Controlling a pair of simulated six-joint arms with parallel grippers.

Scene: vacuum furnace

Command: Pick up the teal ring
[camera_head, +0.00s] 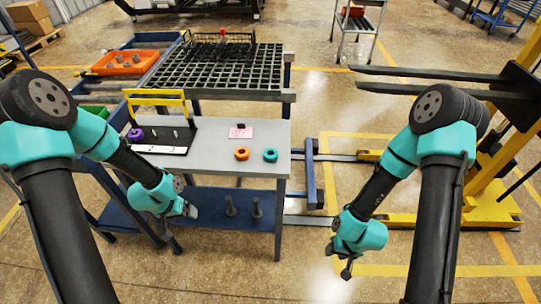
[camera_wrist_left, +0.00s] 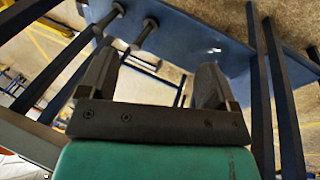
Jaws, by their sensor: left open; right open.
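The teal ring (camera_head: 270,155) lies on the grey table top (camera_head: 215,162) near its right end, in the head view. An orange ring (camera_head: 242,154) lies just left of it, apart from it. My left gripper (camera_head: 190,211) hangs in front of the table, below its top, left of the teal ring. In the left wrist view its two fingers (camera_wrist_left: 152,85) are apart with nothing between them. My right gripper (camera_head: 345,270) is right of the table, low and away from the ring; it is open. The teal ring does not show in the left wrist view.
A purple ring (camera_head: 135,135) sits by a white board (camera_head: 158,148) under a yellow-handled frame (camera_head: 157,98) at left. A pink card (camera_head: 240,132) lies behind the rings. A black grid (camera_head: 215,68) stands behind. A yellow forklift (camera_head: 490,170) is at right.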

